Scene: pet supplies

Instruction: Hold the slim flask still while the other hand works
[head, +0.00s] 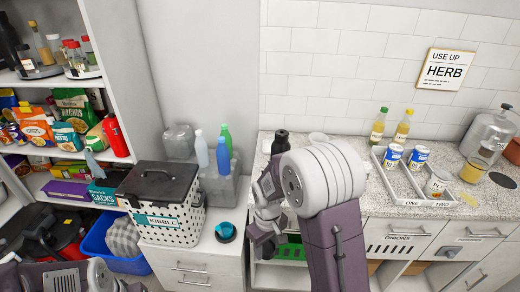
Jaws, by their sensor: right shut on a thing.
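A slim black flask (281,142) shows upright at the left end of the speckled counter, just behind my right gripper. Its lower part is hidden by the gripper. My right gripper (264,205) is shut on the flask, with my wrist and forearm covering much of the counter front. I cannot tell whether the flask's base touches the counter. My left gripper (48,235) is low at the far left, a dark shape in front of the shelf, far from the flask. Its fingers are too dark to tell open from shut.
A black-lidded kibble bin (165,222) and a small blue-topped cup (225,231) stand on the lower cabinet. Several bottles (222,152) stand behind them. A divided tray (408,186) with cans sits right on the counter, near a glass dispenser (488,136). Packed shelves fill the left.

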